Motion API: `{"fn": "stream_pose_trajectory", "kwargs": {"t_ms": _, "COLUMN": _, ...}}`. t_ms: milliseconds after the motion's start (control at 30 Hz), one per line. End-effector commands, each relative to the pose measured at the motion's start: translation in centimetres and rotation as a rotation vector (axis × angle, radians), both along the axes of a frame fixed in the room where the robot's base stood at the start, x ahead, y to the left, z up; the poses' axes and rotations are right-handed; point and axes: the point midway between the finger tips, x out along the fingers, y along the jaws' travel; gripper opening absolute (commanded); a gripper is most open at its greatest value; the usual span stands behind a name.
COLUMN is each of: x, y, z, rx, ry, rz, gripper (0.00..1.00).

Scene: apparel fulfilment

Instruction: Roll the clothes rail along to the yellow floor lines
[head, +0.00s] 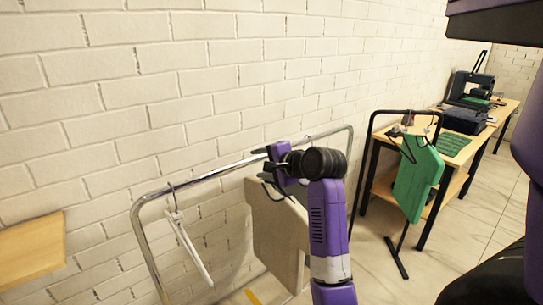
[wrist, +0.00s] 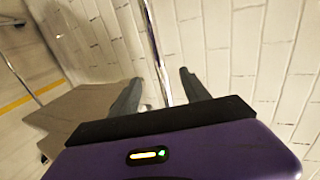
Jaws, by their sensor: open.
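The clothes rail (head: 200,178) is a chrome frame along the white brick wall in the head view. A white hanger (head: 188,245) and a beige garment (head: 277,232) hang from it. My gripper (head: 268,153) is at its top bar, near the middle. In the wrist view my gripper (wrist: 160,76) is open, with the chrome bar (wrist: 156,45) passing between its two fingers. Whether the fingers touch the bar cannot be told. A yellow floor line (head: 253,297) shows at the bottom of the head view, and a yellow line (wrist: 16,105) shows at the left of the wrist view.
A black stand (head: 397,258) with a green garment (head: 418,178) stands right of the rail. Behind it is a wooden table (head: 462,155) with a green mat, a dark box and a machine. A wooden shelf (head: 30,248) juts in at the left. Open tiled floor lies at the right.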

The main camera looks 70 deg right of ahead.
Motion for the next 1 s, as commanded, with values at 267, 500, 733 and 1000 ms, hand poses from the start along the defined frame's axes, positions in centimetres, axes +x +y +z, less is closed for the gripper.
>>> {"fn": "stream_pose_trajectory", "kwargs": {"t_ms": 267, "x": 3.7, "y": -2.2, "z": -1.8, "rx": 0.0, "ry": 0.001, "rz": 0.003, "gripper": 0.55}}
{"fn": "stream_pose_trajectory", "kwargs": {"t_ms": 500, "x": 6.3, "y": -3.8, "z": -3.1, "rx": -0.002, "ry": 0.001, "rz": 0.001, "gripper": 0.55}}
{"fn": "stream_pose_trajectory", "kwargs": {"t_ms": 733, "x": 7.5, "y": -4.6, "z": -3.7, "rx": -0.002, "ry": 0.001, "rz": 0.001, "gripper": 0.55}}
{"fn": "stream_pose_trajectory", "kwargs": {"t_ms": 1000, "x": 7.6, "y": -4.6, "z": -3.7, "rx": -0.003, "ry": 0.001, "rz": 0.0, "gripper": 0.55}}
